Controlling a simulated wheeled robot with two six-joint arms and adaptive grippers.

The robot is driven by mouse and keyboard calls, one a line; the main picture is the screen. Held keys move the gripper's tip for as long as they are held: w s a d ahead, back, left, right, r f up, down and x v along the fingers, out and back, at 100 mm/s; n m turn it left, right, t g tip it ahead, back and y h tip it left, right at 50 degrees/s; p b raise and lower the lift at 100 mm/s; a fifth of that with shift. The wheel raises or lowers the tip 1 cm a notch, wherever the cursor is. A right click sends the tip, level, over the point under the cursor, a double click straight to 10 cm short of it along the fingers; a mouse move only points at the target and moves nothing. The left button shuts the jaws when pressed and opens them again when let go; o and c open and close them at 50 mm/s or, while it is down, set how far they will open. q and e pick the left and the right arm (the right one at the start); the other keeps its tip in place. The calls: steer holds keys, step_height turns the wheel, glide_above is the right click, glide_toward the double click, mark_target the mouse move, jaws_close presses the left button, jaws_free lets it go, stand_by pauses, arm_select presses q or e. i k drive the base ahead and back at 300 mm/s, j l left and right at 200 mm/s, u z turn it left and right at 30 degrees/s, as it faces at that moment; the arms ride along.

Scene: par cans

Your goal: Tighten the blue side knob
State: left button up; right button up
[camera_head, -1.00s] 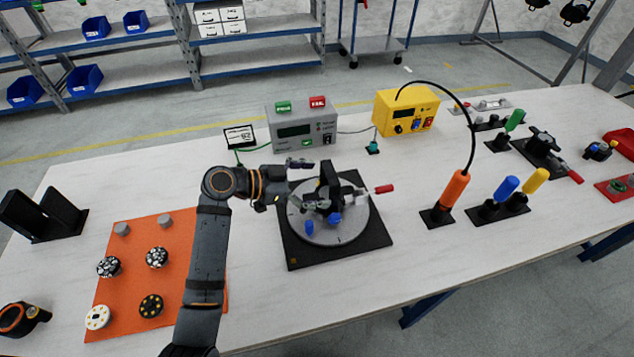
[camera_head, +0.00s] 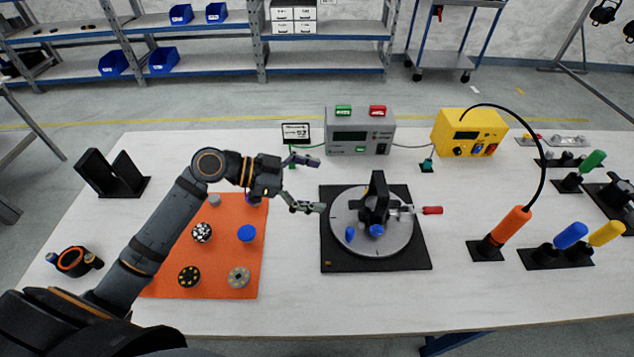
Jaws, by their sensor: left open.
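A black par can fixture (camera_head: 376,195) stands on a round grey turntable (camera_head: 400,242) set on a black square base (camera_head: 337,262). Two blue knobs show low at its front: one (camera_head: 376,230) at the foot of the black body, and one (camera_head: 350,234) a little to its left. I cannot tell how either is seated. My left gripper (camera_head: 320,185) is open and empty, to the left of the fixture, with its fingers pointing right toward it. It is apart from both knobs. My right gripper is out of view.
A red-handled clamp (camera_head: 432,210) sticks out right of the turntable. An orange mat (camera_head: 215,255) with several round parts lies under and beside my left arm. A grey tester box (camera_head: 360,133) and a yellow box (camera_head: 470,133) stand behind. Coloured-handled tools stand at right.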

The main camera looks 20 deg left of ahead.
mark_target(375, 230)
steer(key=k, duration=1.5)
